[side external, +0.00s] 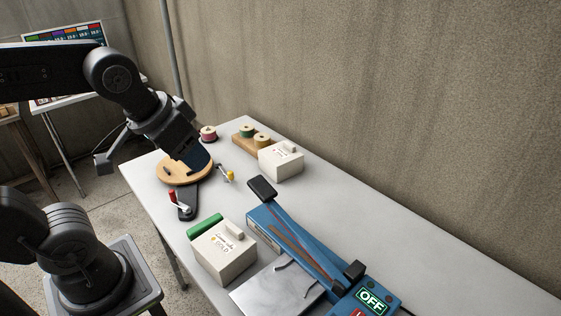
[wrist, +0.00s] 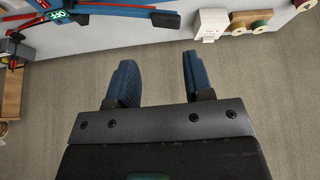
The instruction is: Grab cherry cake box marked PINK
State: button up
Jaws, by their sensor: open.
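A white box (side external: 281,161) stands at the back of the table, beside a wooden spool stand. Its label is too small to read in the side view; the box also shows near the top of the wrist view (wrist: 211,25). A second white box (side external: 223,254) at the front has handwriting that reads GOLD. I cannot read PINK on either box. My gripper (side external: 200,157) hangs over the round wooden board, left of the back box and apart from it. In the wrist view its two blue fingers (wrist: 156,60) are spread with nothing between them.
A long blue sealer (side external: 300,245) with an OFF display (side external: 371,301) lies right of the GOLD box. The round wooden board (side external: 176,174), a red-handled tool (side external: 173,196) and spools (side external: 247,131) are on the table. The table's right side (side external: 400,225) is clear beside the wall.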

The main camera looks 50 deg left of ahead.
jog(key=w+a+r+n+g+y, duration=0.1)
jog(key=w+r+n, duration=0.15)
jog(key=w, duration=0.45)
jog(key=w+a+r+n, duration=0.2)
jog(key=w+r, duration=0.1)
jog(key=w, duration=0.4)
jog(key=n+g+y, duration=0.3)
jog(key=n+g, duration=0.1)
jog(key=n, duration=0.8)
send_over(290, 144)
jog(key=d, duration=0.6)
notch_tip(290, 144, down, 16)
jog(key=f, duration=0.1)
jog(key=x, duration=0.9)
jog(key=a+x, duration=0.1)
jog(key=x, duration=0.3)
jog(key=shift+s+f, duration=0.1)
jog(key=shift+s, duration=0.1)
grip_shut()
